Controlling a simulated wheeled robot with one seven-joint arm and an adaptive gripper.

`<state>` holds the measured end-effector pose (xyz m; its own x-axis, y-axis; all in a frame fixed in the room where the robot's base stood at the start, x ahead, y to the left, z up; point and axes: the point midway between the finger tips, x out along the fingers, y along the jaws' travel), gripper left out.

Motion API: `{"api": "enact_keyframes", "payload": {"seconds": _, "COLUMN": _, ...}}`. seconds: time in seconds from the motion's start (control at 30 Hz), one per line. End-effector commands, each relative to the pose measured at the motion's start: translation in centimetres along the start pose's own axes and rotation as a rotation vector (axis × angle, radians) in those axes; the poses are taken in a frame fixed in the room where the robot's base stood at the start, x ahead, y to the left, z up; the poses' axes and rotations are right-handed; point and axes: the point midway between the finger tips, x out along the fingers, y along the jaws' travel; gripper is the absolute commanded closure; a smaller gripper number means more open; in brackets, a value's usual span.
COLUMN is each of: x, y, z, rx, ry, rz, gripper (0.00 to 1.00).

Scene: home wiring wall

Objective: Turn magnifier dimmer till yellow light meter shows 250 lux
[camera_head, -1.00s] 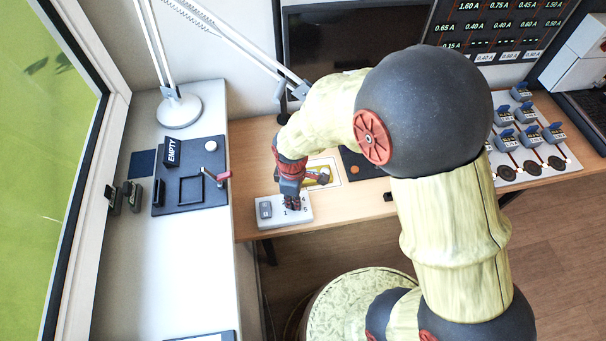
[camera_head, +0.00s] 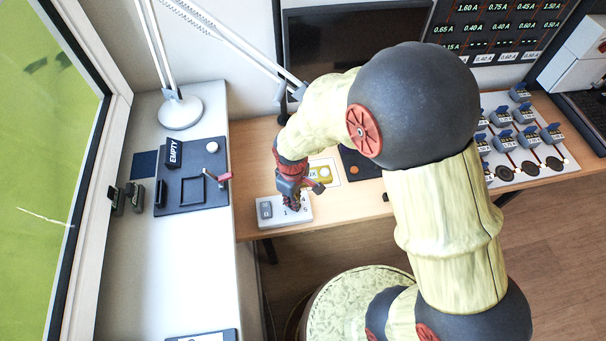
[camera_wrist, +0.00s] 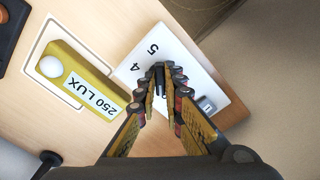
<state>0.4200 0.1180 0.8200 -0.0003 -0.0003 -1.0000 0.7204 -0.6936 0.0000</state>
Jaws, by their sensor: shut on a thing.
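The dimmer is a white box (camera_head: 265,219) on the front left of the wooden desk. It also shows in the wrist view (camera_wrist: 196,72), with the numbers 4 and 5 readable on its face. My gripper (camera_head: 292,203) points down over the box. In the wrist view its fingertips (camera_wrist: 167,84) are closed around a small dark knob (camera_wrist: 160,74) on the box, which they mostly hide. The yellow light meter (camera_wrist: 85,82) lies beside the box, with a white dome and a label reading 250 LUX. It is partly hidden behind my gripper in the head view (camera_head: 325,174).
A white lamp base (camera_head: 180,110) and a dark tray (camera_head: 192,190) with an EMPTY sign stand on the white counter at left. A dark screen (camera_head: 350,45) is behind the desk. A board with several blue-topped parts (camera_head: 525,150) lies at right.

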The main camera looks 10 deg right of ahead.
Motion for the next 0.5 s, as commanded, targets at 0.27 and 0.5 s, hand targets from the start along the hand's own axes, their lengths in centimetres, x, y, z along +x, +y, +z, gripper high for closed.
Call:
{"api": "enact_keyframes", "payload": {"seconds": 0.27, "x": -0.12, "y": 0.03, "z": -0.02, "rx": 0.132, "ry": 0.000, "rz": 0.000, "gripper": 1.00}}
{"api": "enact_keyframes", "payload": {"seconds": 0.5, "x": -0.03, "y": 0.04, "z": -0.04, "rx": 0.175, "ry": 0.001, "rz": 0.001, "gripper": 1.00}}
